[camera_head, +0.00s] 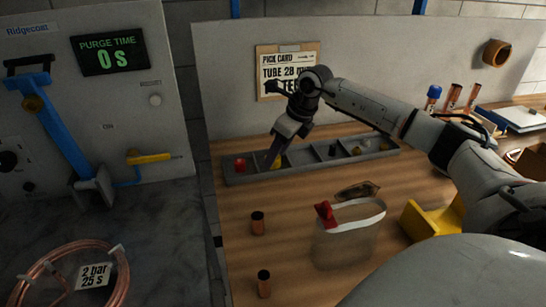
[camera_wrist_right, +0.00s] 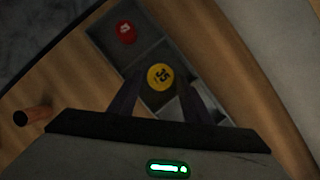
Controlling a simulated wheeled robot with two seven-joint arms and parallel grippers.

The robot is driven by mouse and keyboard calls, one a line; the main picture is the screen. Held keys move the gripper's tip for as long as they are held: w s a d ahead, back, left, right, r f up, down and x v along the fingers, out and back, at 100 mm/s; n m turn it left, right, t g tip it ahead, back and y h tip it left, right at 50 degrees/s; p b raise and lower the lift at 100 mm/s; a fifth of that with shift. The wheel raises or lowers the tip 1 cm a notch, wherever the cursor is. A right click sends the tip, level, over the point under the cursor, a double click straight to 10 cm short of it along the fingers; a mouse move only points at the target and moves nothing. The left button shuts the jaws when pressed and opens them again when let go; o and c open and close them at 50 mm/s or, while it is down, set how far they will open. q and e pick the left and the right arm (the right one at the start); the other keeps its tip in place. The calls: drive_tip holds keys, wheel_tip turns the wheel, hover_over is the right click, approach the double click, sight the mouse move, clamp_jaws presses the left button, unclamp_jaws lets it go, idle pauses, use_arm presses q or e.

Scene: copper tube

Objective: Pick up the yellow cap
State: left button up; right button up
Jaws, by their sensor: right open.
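The yellow cap (camera_head: 278,162) sits in a compartment of the grey divided tray (camera_head: 237,179), second from the left in the head view. In the right wrist view the yellow cap (camera_wrist_right: 160,76) shows its round numbered top between the two fingers. My right gripper (camera_head: 272,158) points down over that compartment and is open, with a finger on either side of the cap (camera_wrist_right: 162,92). I cannot tell whether the fingers touch it. The gripper partly hides the cap in the head view. My left gripper is not in view.
A red cap (camera_head: 240,164) lies in the leftmost compartment; dark fittings (camera_head: 333,150) lie farther right.

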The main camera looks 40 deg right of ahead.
drive_tip(key=shift+w+f, duration=0.25)
drive_tip(key=shift+f, duration=0.3)
drive_tip(key=c, duration=0.8)
drive_tip(key=shift+r, duration=0.1)
